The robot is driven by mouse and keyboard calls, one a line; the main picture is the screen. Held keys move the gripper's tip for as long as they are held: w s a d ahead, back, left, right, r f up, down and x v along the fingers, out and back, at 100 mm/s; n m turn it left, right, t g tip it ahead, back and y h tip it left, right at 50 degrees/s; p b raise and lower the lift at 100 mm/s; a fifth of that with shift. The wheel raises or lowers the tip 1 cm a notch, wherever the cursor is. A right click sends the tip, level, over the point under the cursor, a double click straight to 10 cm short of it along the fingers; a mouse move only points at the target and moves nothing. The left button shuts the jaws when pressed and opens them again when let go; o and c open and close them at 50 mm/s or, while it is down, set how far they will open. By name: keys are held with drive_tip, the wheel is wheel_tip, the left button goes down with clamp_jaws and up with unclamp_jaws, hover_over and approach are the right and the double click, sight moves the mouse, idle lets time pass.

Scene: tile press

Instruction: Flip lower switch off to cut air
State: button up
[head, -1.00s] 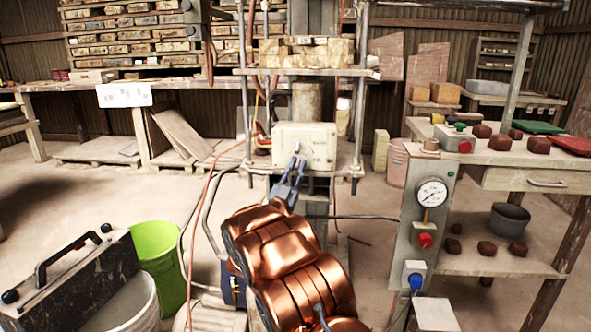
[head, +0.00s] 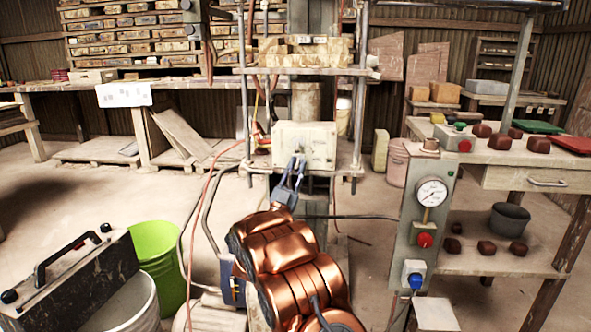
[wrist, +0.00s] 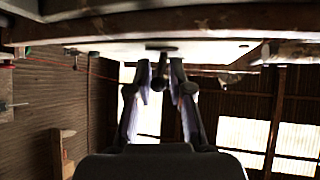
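A pale control box (head: 305,145) sits on the press frame, in the middle of the head view. My gripper (head: 297,161) is in front of the box's lower face, its fingertips overlapping it there. In the wrist view the gripper (wrist: 161,65) has two fingers apart, with a gap between them. A small dark switch-like part (wrist: 160,46) shows on the pale surface just beyond the fingertips. I cannot tell whether the fingers touch it, or its on/off position. In the head view the fingers hide the lower part of the box face.
A grey panel to the right carries a pressure gauge (head: 431,192), a red knob (head: 425,240) and a blue plug (head: 415,281). A red hose (head: 207,190) hangs left of my arm. A green bucket (head: 160,250) stands at left. Press posts flank the box.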

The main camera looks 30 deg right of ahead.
drive_tip(key=o, duration=0.4)
drive_tip(key=shift+c, duration=0.2)
drive_tip(key=shift+f, duration=0.1)
drive_tip(key=v, duration=0.7)
drive_tip(key=shift+s+a+f, duration=0.1)
drive_tip(key=shift+a+f, duration=0.05)
idle(0.4)
